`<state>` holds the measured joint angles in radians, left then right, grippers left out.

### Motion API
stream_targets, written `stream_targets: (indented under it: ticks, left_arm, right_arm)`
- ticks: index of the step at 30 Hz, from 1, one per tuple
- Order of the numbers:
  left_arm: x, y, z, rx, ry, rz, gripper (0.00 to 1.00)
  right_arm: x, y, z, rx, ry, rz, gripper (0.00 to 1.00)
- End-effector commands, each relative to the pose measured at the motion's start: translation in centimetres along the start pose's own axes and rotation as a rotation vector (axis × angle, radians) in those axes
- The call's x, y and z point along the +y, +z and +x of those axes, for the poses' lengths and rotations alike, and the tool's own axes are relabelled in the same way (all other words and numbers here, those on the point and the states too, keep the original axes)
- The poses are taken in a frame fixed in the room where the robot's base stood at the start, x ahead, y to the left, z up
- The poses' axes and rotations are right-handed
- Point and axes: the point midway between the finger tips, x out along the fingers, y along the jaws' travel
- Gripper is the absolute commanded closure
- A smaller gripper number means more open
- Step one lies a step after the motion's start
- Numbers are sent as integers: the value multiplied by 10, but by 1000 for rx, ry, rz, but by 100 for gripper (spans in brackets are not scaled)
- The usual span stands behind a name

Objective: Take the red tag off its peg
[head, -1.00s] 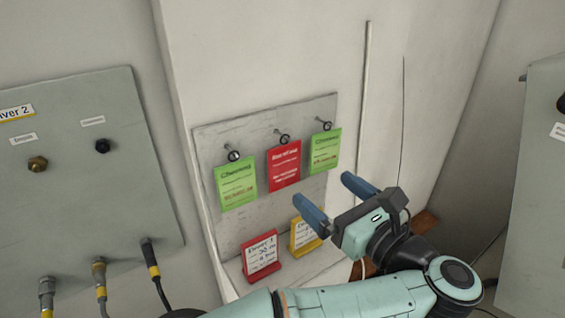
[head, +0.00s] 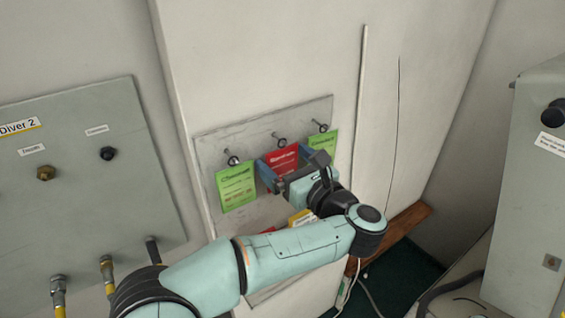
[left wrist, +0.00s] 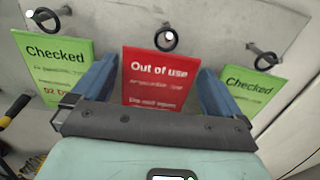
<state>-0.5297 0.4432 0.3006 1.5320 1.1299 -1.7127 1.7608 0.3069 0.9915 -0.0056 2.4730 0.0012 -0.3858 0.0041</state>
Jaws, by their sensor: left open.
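The red tag (head: 282,157) hangs by a ring from the middle peg (head: 277,136) of a grey board. In the left wrist view the red tag (left wrist: 160,78) reads "Out of use", and its ring (left wrist: 166,39) sits above it. My left gripper (head: 272,168) is open, with one blue finger on each side of the red tag. In the left wrist view the fingers of the left gripper (left wrist: 157,85) flank the tag, apart from its edges as far as I can see. The gripper body hides the tag's lower part. My right gripper is not in view.
A green "Checked" tag (head: 236,187) hangs close on the left and another green tag (head: 323,150) close on the right. Red and yellow cards below are mostly hidden by my arm. The Diver 2 panel (head: 80,180) with hoses stands at the left.

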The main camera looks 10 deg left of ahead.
Motion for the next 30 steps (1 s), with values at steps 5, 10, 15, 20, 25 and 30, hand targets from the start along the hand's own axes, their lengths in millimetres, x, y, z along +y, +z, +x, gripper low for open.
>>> stream_targets:
  ticks: [5,10,15,20,25,30]
  left_arm:
    - [0,-1,-1,1,0,0,6]
    - [0,-1,-1,0,0,0,47]
    - [0,-1,-1,0,0,0,47]
    - [0,-1,-1,1,0,0,47]
    - [0,2,-1,2,0,-1,47]
    - [-1,2,-28,2,-5,0,47]
  right_arm:
    - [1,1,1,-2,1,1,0]
    - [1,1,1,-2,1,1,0]
    - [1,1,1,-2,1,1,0]
    - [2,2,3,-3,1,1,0]
    - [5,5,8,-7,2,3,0]
    - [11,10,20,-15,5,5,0]
